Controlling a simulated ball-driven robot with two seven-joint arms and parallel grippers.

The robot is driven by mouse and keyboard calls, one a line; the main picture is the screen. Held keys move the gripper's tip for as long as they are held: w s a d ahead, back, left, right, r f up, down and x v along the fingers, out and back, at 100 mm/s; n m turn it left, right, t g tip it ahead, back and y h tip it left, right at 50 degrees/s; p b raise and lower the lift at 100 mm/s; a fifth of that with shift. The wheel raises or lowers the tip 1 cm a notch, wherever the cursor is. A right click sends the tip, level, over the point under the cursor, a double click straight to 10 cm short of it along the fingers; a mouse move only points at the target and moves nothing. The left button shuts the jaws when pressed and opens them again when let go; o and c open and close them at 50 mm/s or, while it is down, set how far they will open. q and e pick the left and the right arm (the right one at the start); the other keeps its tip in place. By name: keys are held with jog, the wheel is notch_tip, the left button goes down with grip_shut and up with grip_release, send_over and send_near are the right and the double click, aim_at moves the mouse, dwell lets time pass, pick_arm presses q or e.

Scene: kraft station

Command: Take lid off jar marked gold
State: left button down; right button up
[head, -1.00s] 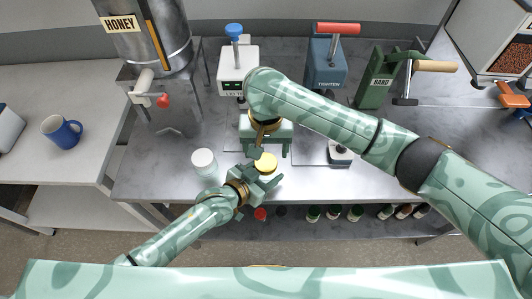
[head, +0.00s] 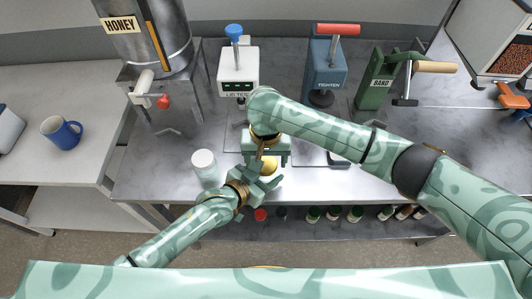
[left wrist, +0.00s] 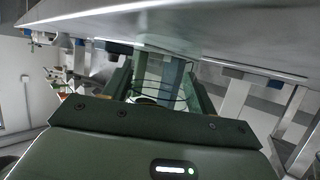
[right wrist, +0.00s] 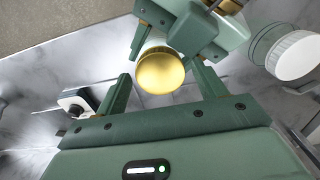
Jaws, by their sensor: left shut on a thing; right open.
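The gold-lidded jar shows its gold lid (head: 268,166) in the head view, at the front edge of the counter. My left gripper (head: 262,183) is shut on this jar, coming from the front left; its glass is mostly hidden. My right gripper (head: 266,157) is above and behind the lid, jaws open. In the right wrist view the gold lid (right wrist: 161,72) lies between and beyond the open fingers of my right gripper (right wrist: 160,95), apart from both. My left gripper (right wrist: 178,28) holds the jar just beyond it.
A white-lidded jar (head: 204,165) stands left of my left gripper. Behind are a lid tester (head: 238,72), a blue tighten press (head: 326,68) and a green band tool (head: 375,83). A honey tank (head: 150,35) is at back left. Bottles (head: 334,213) line a shelf below the front edge.

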pick_arm(q)
jog(key=shift+f, duration=0.1)
pick_arm(e)
jog(key=shift+c, duration=0.2)
jog(key=c, duration=0.9)
jog(key=o, duration=1)
jog(key=shift+r, duration=2.3)
pick_arm(q)
jog(key=shift+c, duration=1.9)
grip_release()
